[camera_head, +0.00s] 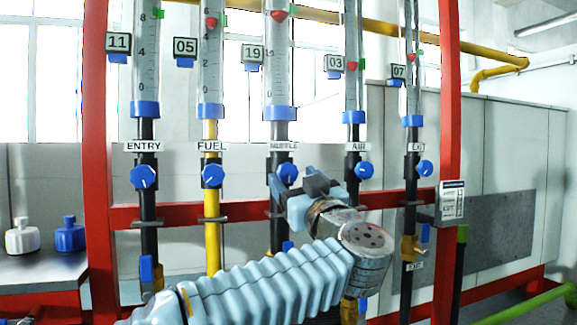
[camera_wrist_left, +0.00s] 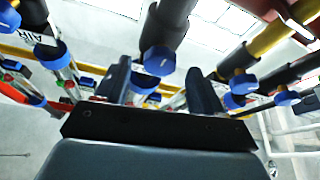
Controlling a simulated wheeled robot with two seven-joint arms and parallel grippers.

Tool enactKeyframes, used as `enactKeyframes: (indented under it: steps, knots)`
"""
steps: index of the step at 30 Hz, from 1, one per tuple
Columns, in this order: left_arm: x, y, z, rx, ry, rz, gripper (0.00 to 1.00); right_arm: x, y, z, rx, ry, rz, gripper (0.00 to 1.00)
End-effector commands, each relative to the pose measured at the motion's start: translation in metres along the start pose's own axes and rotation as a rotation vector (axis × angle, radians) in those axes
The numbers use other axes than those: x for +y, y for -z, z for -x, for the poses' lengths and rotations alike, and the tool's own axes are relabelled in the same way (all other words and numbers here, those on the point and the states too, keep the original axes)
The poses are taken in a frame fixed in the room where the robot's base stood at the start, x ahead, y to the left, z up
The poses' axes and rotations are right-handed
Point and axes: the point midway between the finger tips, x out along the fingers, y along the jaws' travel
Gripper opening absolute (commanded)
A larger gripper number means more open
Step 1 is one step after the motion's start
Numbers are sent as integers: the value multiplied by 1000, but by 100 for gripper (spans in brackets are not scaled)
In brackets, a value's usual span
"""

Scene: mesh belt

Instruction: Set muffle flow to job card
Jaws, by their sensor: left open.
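The muffle tube (camera_head: 279,60) is a clear scaled tube with a red float near the top of what shows. Its tag (camera_head: 253,54) reads 19. The blue muffle knob (camera_head: 288,173) sits below the MUFFLE label, partly covered by my left gripper (camera_head: 297,183). In the left wrist view a blue knob (camera_wrist_left: 159,60) on a black pipe shows between and beyond the open fingers of my left gripper (camera_wrist_left: 160,85). I cannot tell whether the fingers touch it. The job card (camera_head: 452,200) hangs on the right red post; its text is too small to read. My right gripper is not in view.
The fuel knob (camera_head: 213,175) and entry knob (camera_head: 144,177) are to the left, the air knob (camera_head: 364,170) and exit knob (camera_head: 425,168) to the right. A red frame (camera_head: 99,160) surrounds the tubes. Two bottles, white (camera_head: 22,238) and blue (camera_head: 70,236), stand on the left bench.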

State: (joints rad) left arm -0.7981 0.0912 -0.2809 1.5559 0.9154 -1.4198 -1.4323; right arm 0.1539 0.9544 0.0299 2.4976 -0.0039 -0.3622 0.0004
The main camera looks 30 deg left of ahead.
Motion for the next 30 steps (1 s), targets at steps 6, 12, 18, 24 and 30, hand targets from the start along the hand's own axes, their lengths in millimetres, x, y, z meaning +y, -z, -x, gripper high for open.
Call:
enactKeyframes:
  steps: [6, 12, 18, 24, 30]
  knots:
    - [0, 1, -32, 0, 0, -1, 68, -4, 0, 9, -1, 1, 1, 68]
    - [0, 0, -39, 0, -2, 1, 68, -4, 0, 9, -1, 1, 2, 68]
    - [0, 0, -39, 0, -2, 0, 67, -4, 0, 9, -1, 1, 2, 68]
    - [0, 0, -39, 0, -2, 0, 36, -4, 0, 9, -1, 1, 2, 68]
    - [0, 0, -38, 0, -1, 0, 14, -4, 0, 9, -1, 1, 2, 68]
